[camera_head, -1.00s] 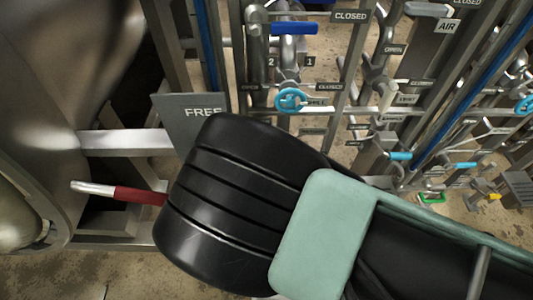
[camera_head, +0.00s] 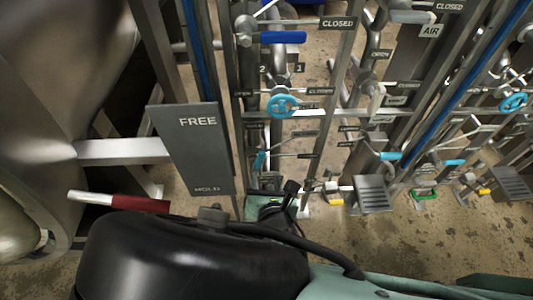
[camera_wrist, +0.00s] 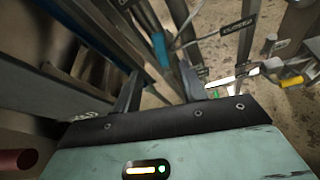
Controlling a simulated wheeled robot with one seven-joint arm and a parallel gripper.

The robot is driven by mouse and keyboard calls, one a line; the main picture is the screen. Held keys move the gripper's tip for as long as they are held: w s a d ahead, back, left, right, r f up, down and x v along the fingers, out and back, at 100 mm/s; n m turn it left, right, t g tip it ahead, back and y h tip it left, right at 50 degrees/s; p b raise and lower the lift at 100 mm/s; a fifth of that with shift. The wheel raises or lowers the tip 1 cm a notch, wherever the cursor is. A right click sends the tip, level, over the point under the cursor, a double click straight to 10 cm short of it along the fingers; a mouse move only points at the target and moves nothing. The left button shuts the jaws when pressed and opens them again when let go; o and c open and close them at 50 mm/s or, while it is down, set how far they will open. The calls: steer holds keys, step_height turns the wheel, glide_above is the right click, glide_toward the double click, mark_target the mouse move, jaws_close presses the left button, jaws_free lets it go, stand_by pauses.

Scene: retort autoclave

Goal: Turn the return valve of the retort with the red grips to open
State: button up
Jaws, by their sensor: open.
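The retort's metal body (camera_head: 75,60) fills the left of the head view, with a red grip (camera_head: 140,203) on a pale bar low beside it. The nearest valve rack carries a dark blue lever (camera_head: 283,37), a light blue handwheel (camera_head: 282,105) and a small light blue lever (camera_head: 260,161) below. No readable label tells which is the return valve. My gripper (camera_head: 288,195) is low beside the rack, partly hidden by my arm. In the wrist view my gripper (camera_wrist: 161,90) is open and empty, with a blue piece (camera_wrist: 161,48) beyond its fingers.
A grey sign reading FREE and HOLD (camera_head: 190,150) stands between the retort and the rack. More racks with similar light blue handles and a second handwheel (camera_head: 513,103) stand at right. Grey pedals (camera_head: 372,195) sit on the floor. Open floor shows at lower right.

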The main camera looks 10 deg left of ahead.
steer(key=shift+s+d+r, duration=0.1)
steer(key=shift+s, duration=0.2)
